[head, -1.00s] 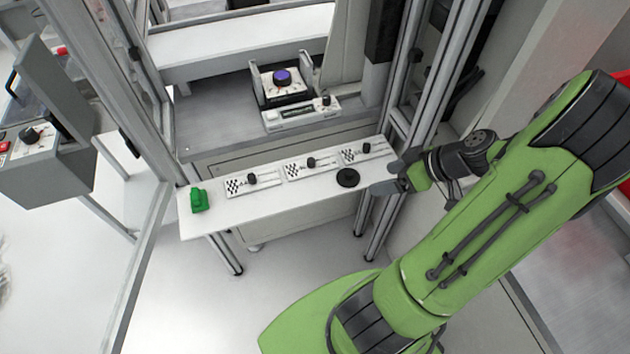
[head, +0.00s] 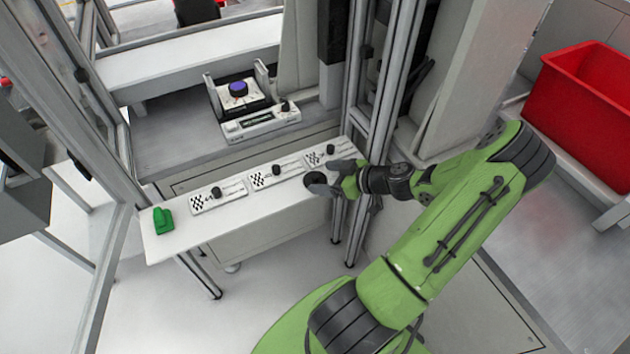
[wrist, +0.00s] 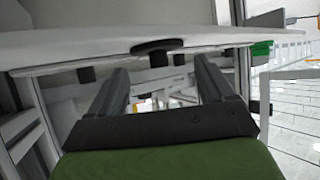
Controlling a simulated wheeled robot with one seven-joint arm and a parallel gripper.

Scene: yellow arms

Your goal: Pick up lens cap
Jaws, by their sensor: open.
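The lens cap looks to be the flat black disc (head: 313,181) near the right end of the white shelf. My gripper (head: 335,178) is at that end of the shelf, its fingers beside the disc and partly covering it in the head view. In the wrist view the disc (wrist: 157,46) shows beyond the tips of my gripper (wrist: 160,70), roughly centred between the two spread fingers. The gripper is open with nothing between the fingers. I cannot tell whether a finger touches the disc.
Several panels with black knobs (head: 276,169) line the shelf (head: 190,240) behind the disc. A green object (head: 163,220) sits at its left end. A device with a purple knob (head: 238,89) stands behind. Metal posts (head: 365,110) rise close to my arm. A red bin (head: 585,100) is at right.

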